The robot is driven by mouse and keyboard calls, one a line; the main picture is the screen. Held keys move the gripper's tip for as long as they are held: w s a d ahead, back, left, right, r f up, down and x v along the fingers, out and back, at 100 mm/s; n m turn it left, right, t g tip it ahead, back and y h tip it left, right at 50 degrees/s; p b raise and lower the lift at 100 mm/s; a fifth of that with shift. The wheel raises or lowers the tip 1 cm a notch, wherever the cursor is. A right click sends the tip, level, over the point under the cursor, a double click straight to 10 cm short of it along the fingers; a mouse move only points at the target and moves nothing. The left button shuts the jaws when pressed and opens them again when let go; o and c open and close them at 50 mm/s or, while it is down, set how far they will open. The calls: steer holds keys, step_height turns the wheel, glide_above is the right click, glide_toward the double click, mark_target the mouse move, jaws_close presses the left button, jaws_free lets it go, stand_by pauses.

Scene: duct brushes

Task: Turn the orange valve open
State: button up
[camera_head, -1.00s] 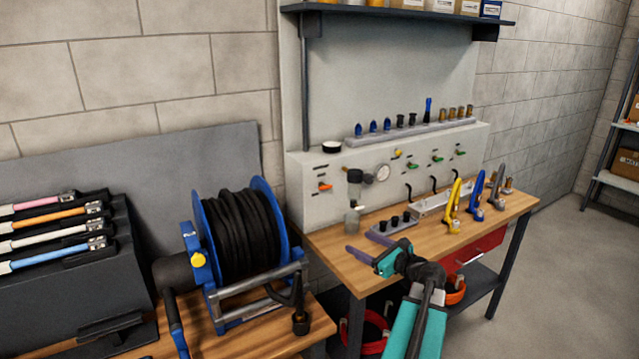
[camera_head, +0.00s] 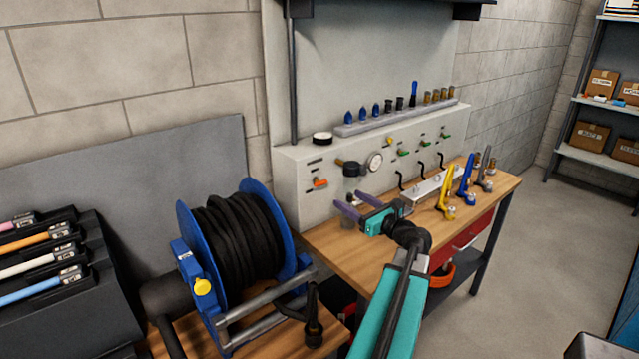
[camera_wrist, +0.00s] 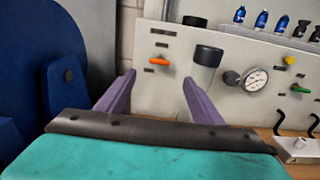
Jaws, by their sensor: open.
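The orange valve (camera_head: 320,183) is a small orange lever on the left part of the light grey panel (camera_head: 296,212). In the wrist view the orange valve (camera_wrist: 162,59) shows its handle lying about horizontal, between and beyond my fingertips. My gripper (camera_head: 353,204) has purple fingers and a teal body. It is open and empty, in front of the panel, lower and to the right of the valve in the head view. In the wrist view my gripper (camera_wrist: 157,80) points towards the panel, with a gap between the fingers and the valve.
A clear cylinder with a black cap (camera_wrist: 206,65) stands close right of the valve, beside a pressure gauge (camera_head: 375,161). Green-handled valves (camera_head: 404,152) sit farther right. A blue hose reel (camera_head: 238,250) stands at left. Yellow, blue and grey tools (camera_head: 447,195) stand on the wooden bench (camera_head: 345,246).

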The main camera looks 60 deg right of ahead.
mark_target(323, 183)
steer(key=shift+w+d, duration=0.1)
steer(key=shift+w, duration=0.05)
steer(key=shift+p+x, duration=2.2)
steer(key=shift+x, duration=4.5)
steer(key=c, duration=0.9)
steer(key=shift+d, duration=0.2)
steer(key=shift+c, duration=0.7)
steer(key=shift+a, duration=0.1)
steer(key=shift+f, duration=0.1)
